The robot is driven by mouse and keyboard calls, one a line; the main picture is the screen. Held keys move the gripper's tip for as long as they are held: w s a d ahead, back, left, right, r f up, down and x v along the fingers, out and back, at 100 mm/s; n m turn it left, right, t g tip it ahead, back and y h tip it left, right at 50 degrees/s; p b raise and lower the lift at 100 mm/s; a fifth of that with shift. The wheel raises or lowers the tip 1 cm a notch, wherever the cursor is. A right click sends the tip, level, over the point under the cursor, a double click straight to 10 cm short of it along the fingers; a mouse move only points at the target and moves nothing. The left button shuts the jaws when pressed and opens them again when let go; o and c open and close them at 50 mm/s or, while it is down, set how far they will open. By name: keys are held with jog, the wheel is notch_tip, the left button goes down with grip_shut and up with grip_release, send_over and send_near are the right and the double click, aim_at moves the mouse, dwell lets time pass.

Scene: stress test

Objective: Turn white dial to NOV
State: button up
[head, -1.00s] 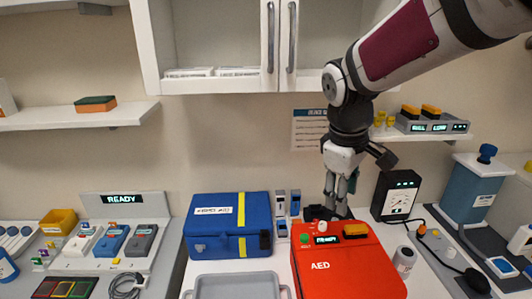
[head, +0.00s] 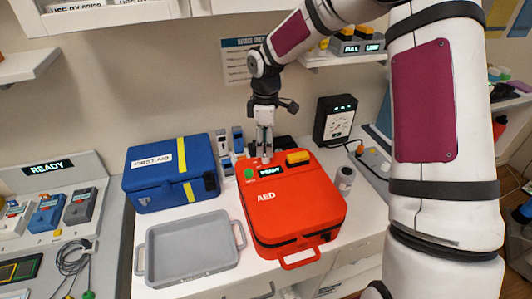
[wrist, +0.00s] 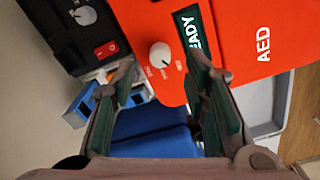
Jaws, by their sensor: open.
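The red AED case (head: 300,205) lies on the white counter, with a READY display on its top. A small round white dial (wrist: 160,52) sits on its top panel beside that display, with small printed labels around it that I cannot read. In the head view the dial is mostly hidden by my gripper (head: 265,152), which points down over the panel. In the wrist view my gripper (wrist: 158,52) is open, with a finger on each side of the dial. I cannot tell whether the fingers touch it.
A green button (head: 248,173) and a yellow-topped block (head: 297,157) flank the dial. A black unit with another pale knob (wrist: 85,15) and a red switch stands behind. A blue first aid box (head: 170,172) and grey tray (head: 190,247) are left; a canister (head: 345,178) is right.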

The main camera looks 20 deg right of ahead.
aim_at(266, 159)
jog(key=shift+f, duration=2.2)
jog(key=shift+c, duration=0.2)
grip_shut()
